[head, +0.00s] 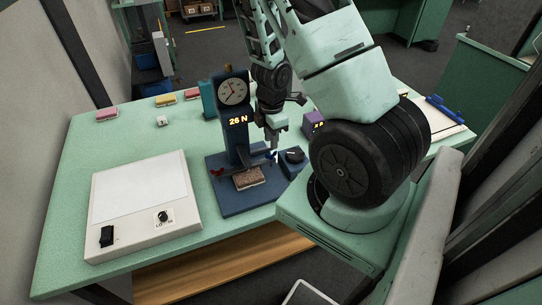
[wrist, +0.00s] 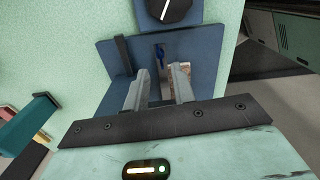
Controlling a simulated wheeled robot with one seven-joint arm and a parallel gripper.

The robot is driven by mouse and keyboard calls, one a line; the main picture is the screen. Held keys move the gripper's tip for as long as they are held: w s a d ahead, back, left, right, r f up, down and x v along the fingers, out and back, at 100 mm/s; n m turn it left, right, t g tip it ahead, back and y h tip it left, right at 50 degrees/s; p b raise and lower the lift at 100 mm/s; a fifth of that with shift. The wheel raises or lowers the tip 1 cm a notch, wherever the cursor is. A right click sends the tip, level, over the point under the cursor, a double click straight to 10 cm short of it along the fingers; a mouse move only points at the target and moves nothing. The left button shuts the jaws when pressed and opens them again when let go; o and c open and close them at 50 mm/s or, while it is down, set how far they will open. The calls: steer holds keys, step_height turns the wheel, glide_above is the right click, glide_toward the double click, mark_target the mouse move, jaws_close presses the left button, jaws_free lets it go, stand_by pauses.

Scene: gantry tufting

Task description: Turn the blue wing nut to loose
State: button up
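The blue wing nut (wrist: 160,56) shows in the wrist view on the blue tester, just beyond the gap between my fingertips. My gripper (wrist: 159,82) has its two grey fingers apart, with nothing held between them. In the head view my gripper (head: 274,143) points down at the right side of the tester base (head: 240,201), and there the nut is mostly hidden by the fingers. I cannot tell whether the fingers touch it. A red wing nut (head: 217,172) sits on the left side of the same base. A brown tuft sample (head: 249,178) lies between the two sides.
The tester column (head: 237,140) carries a round gauge (head: 233,92) and reads 26 N. A black dial (head: 293,156) is right of my gripper. A white light box (head: 140,205) stands at left. Pink and yellow blocks and a teal object (head: 208,99) are behind.

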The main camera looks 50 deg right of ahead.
mark_target(271, 155)
step_height(271, 155, down, 5)
steer(key=shift+f+b, duration=0.2)
steer(key=shift+b, duration=1)
jaws_close()
